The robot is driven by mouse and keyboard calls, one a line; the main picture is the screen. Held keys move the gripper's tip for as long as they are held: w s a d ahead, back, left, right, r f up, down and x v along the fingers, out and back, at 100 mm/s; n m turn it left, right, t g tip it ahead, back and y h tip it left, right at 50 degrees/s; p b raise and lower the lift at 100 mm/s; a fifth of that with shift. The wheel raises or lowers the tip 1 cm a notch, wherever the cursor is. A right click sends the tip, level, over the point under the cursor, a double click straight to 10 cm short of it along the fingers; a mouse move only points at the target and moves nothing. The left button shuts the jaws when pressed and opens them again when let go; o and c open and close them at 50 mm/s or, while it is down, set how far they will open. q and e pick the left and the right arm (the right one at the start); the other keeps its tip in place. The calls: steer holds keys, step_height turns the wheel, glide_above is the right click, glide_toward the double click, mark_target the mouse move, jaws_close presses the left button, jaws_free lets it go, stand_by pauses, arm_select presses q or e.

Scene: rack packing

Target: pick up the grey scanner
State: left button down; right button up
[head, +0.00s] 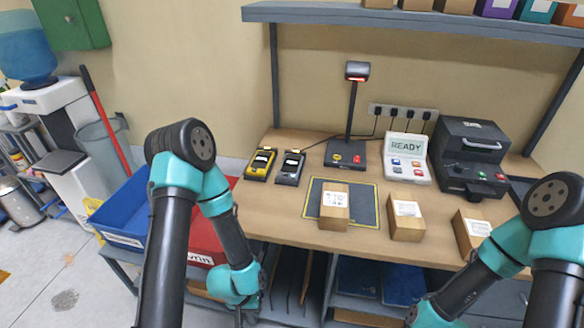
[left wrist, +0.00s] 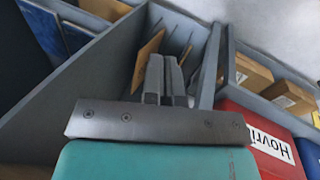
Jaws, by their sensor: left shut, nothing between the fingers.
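The grey scanner (head: 290,167) lies on the wooden table toward its back left, just right of a yellow scanner (head: 261,163) in the head view. Both are apart from my grippers. My left arm hangs down in front of the table's left end, well below the grey scanner. My left gripper (left wrist: 164,75) shows in the left wrist view, with its fingers together and empty. It faces shelf compartments below the tabletop. The grey scanner is not in the left wrist view. My right arm reaches down at the lower right, its gripper outside the frame.
A scanner stand (head: 346,154), a READY panel (head: 406,158) and a dark printer (head: 472,158) stand along the back. A cardboard box (head: 334,207) lies on the grey mat (head: 313,197), with two more boxes to its right. Blue (head: 122,216) and red bins stand left.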

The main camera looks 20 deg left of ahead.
arm_select(q)
steer(key=c, duration=1.8)
jaws_free()
steer(key=o, duration=1.8)
